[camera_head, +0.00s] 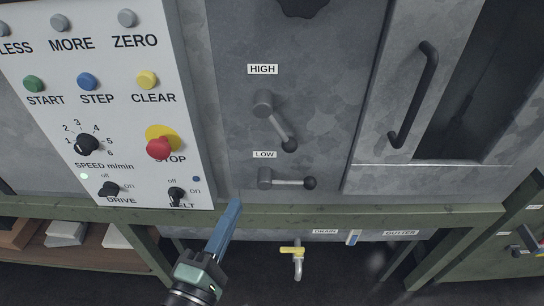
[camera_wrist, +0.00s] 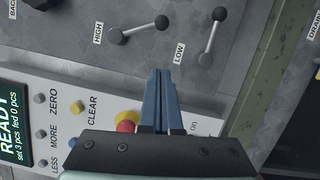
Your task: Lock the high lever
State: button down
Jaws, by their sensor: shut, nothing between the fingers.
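The high lever (camera_head: 278,122) is on the grey panel under the HIGH label (camera_head: 262,69). Its arm slants down and right from the hub to a dark knob. In the wrist view the high lever (camera_wrist: 140,30) lies beyond my fingers, to their upper left. The low lever (camera_head: 288,181) sits below it, with its arm pointing right, nearly level; it also shows in the wrist view (camera_wrist: 211,40). My gripper (camera_head: 235,204) is shut and empty, below and left of both levers and apart from them. In the wrist view its blue fingers (camera_wrist: 161,74) lie together.
A white control panel (camera_head: 110,60) with buttons, a red stop button (camera_head: 159,148) and knobs is at the left. A door handle (camera_head: 414,95) is at the right. A green frame beam (camera_head: 350,216) runs below the levers, with a yellow drain tap (camera_head: 292,251) under it.

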aim_at(277, 124)
jog(key=shift+w, duration=0.1)
jog(key=s+d+p+x, duration=0.1)
jog(key=d+x, duration=0.1)
jog(key=x, duration=1)
jog(key=shift+w+d+r+p, duration=0.2)
jog(key=shift+w+d+p, duration=0.2)
jog(key=shift+d, duration=0.1)
